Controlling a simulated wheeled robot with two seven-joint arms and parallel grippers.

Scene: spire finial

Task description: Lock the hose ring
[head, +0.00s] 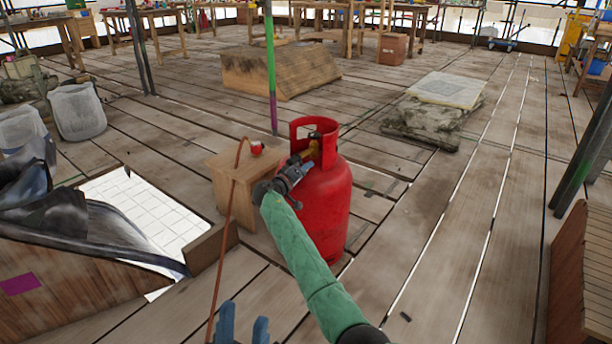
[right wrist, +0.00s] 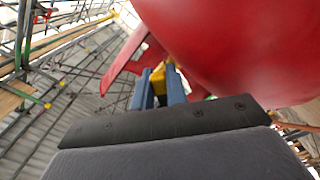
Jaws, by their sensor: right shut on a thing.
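A red gas cylinder (head: 325,205) stands upright on the plank floor, and its red body fills the top right of the right wrist view (right wrist: 230,45). A yellow fitting (head: 312,152) sits at its top inside the collar. My right gripper (head: 303,160) reaches in from the left of the collar. In the right wrist view its blue fingers (right wrist: 159,88) are shut on the yellow fitting (right wrist: 158,75). I cannot make out a separate ring. A brown hose (head: 230,215) runs up beside a wooden box. My left gripper (head: 243,322) is open and empty at the bottom edge.
A small red object (head: 257,148) sits on the wooden box (head: 232,180) left of the cylinder. A white-gridded opening (head: 150,215) lies at the left. A stone slab stack (head: 435,110) is at the back right. The planks right of the cylinder are mostly clear.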

